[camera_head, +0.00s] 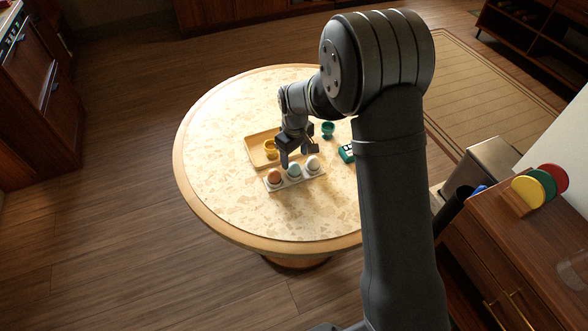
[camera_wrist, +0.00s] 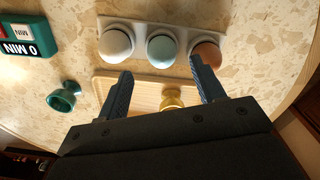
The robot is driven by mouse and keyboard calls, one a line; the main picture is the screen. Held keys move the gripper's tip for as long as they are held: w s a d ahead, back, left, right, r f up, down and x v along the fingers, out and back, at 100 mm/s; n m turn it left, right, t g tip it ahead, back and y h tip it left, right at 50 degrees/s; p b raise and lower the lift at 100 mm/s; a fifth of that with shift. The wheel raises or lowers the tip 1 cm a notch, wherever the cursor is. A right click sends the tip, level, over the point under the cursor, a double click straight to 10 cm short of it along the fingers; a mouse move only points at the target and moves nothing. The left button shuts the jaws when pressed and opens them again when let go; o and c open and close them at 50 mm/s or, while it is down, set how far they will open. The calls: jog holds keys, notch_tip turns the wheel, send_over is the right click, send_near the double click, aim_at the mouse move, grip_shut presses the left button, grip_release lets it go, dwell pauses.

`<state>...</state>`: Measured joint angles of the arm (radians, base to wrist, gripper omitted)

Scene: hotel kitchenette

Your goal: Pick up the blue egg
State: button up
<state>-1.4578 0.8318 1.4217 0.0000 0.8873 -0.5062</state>
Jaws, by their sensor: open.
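The blue egg (camera_head: 294,169) is pale blue and sits in the middle place of a white egg holder (camera_head: 289,182), between a brown egg (camera_head: 274,176) and a white egg (camera_head: 312,163). In the wrist view the blue egg (camera_wrist: 162,49) is in the middle of the holder, beyond my fingertips and roughly between them sideways. My gripper (camera_head: 299,158) is open and empty above the table, close to the holder. Its two fingers show in the wrist view (camera_wrist: 160,82), apart from the egg.
A wooden tray (camera_head: 254,143) with a yellow egg cup (camera_head: 270,147) lies beside the holder, partly under my gripper. A green egg cup (camera_head: 328,129) and a green timer-like block (camera_head: 347,153) stand to the right. The round table (camera_head: 225,185) is clear at left and front.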

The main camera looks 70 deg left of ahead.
aim_at(294, 163)
notch_tip(294, 163, down, 5)
jog(key=shift+s+d+r, duration=0.1)
jog(key=shift+s, duration=0.05)
jog(key=c, duration=0.7)
jog(key=shift+c, duration=0.2)
jog(key=shift+r, duration=0.1)
